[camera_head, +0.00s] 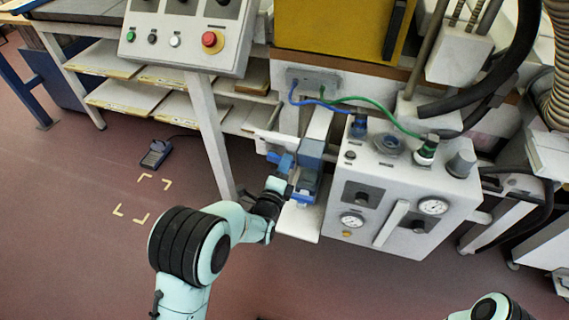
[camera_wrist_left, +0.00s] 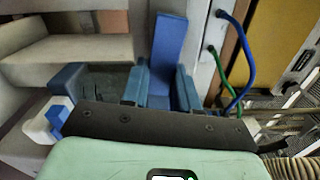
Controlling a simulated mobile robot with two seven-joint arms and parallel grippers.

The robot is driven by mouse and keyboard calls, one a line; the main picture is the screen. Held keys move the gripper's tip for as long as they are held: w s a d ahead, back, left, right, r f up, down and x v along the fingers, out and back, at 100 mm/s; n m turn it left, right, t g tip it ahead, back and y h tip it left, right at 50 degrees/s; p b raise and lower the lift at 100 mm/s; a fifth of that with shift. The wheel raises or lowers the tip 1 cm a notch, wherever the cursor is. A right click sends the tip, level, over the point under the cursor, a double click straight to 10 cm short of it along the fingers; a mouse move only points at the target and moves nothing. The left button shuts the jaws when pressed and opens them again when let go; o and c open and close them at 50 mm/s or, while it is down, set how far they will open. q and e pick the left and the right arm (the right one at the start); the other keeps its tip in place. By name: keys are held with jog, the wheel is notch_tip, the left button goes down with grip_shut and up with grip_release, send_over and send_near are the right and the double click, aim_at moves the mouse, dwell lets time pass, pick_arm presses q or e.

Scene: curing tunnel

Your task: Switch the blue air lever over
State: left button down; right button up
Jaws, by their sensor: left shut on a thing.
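The blue air lever (camera_head: 312,148) is at the left side of the grey control box (camera_head: 400,190) in the head view. In the left wrist view the blue lever (camera_wrist_left: 169,42) stands up as a long flat bar. My left gripper (camera_head: 297,181) reaches it from the lower left. The blue fingers of my left gripper (camera_wrist_left: 161,88) sit on either side of the lever's lower part and are shut on it. The lever's lower end is hidden by the gripper. Only part of my right arm shows at the bottom right of the head view; its gripper is out of view.
The control box carries gauges, knobs and a blue hose (camera_head: 320,103) and green hose (camera_head: 375,112). A push-button panel (camera_head: 185,38) with a red button stands at upper left. Shelves (camera_head: 115,95) are behind.

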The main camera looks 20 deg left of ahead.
jog(key=w+r+t+p, duration=0.2)
jog(key=w+r, duration=0.2)
pick_arm(q)
jog(key=shift+a+f+m+p, duration=0.45)
jog(key=shift+a+f+m, duration=0.25)
jog(key=shift+m, duration=2)
jog(key=shift+a+f+m+p, duration=0.5)
jog(key=shift+a+m, duration=0.25)
jog(key=shift+m, duration=1.95)
jog(key=shift+a+f+m+p, duration=0.4)
jog(key=shift+a+f+m, duration=0.35)
jog(key=shift+m, duration=1.95)
pick_arm(e)
jog(key=s+a+r+g+y, duration=0.1)
jog(key=s+a+r+g, duration=0.1)
jog(key=s, duration=0.3)
jog(key=shift+s+a+r+n, duration=0.2)
jog(key=shift+a+r+n, duration=0.15)
jog(key=shift+a, duration=0.2)
pick_arm(q)
jog(key=c, duration=0.8)
grip_release()
jog(key=shift+c, duration=0.2)
